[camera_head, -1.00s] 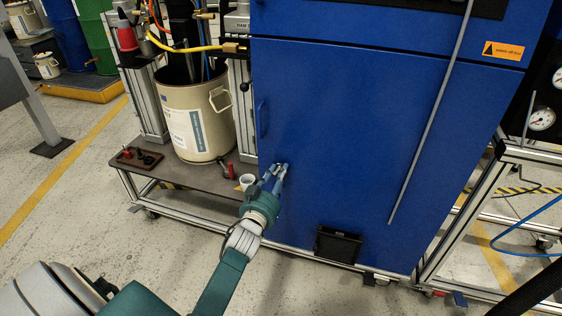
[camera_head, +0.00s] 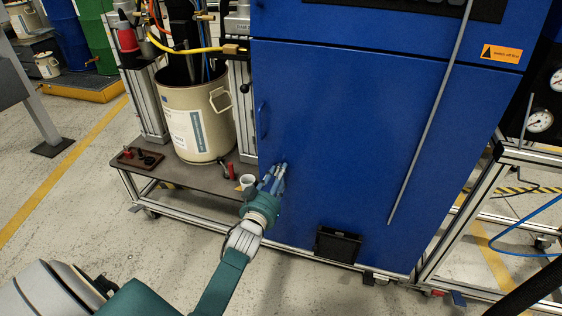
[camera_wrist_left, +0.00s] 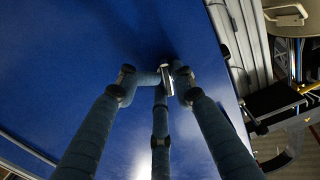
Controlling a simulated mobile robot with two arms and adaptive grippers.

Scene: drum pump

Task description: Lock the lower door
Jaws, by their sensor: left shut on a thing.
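The lower door (camera_head: 345,130) is a large blue panel that looks closed, with a blue handle (camera_head: 263,120) near its left edge. My left gripper (camera_head: 274,178) is at the door's lower left edge. In the left wrist view its fingers (camera_wrist_left: 160,78) are closed around a small metal piece (camera_wrist_left: 168,82) in front of the blue door (camera_wrist_left: 90,50). This piece looks like the door's lock or key, but the fingers hide most of it. The head view does not show it clearly. My right gripper is not in view.
Left of the door, a low shelf (camera_head: 190,178) holds a cream drum (camera_head: 195,120), a white cup (camera_head: 247,181) and a dark tray (camera_head: 138,158). The floor in front is clear.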

